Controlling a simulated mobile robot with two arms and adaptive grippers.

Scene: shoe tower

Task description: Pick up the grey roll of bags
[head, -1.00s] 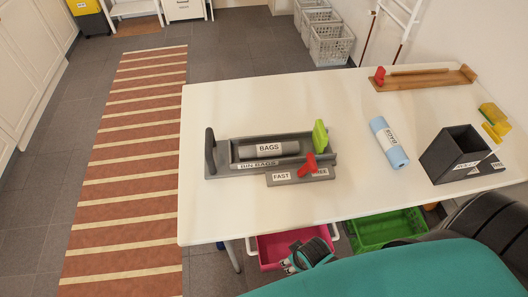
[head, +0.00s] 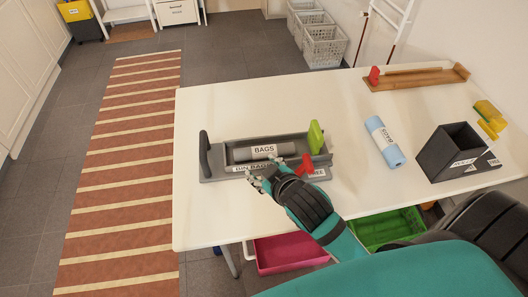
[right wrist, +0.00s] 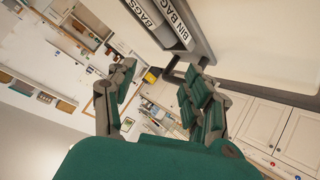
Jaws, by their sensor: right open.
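The grey roll of bags (head: 240,154), with a white BAGS label, lies lengthwise in a dark grey holder (head: 205,172) on the white table. The holder has an upright end at left, a green upright piece (head: 315,138) and a red piece (head: 306,164) at right. My right gripper (head: 262,172) is open and empty at the front side of the holder, by the roll, and covers part of the front labels. In the right wrist view the open fingers (right wrist: 158,72) point toward the holder, with part of the roll (right wrist: 142,12) at the top edge. My left gripper is out of view.
A wooden tray (head: 420,79) lies at the back right, a yellow item (head: 490,114) at the right edge. The table (head: 240,105) behind the holder is clear. Pink and green bins are below.

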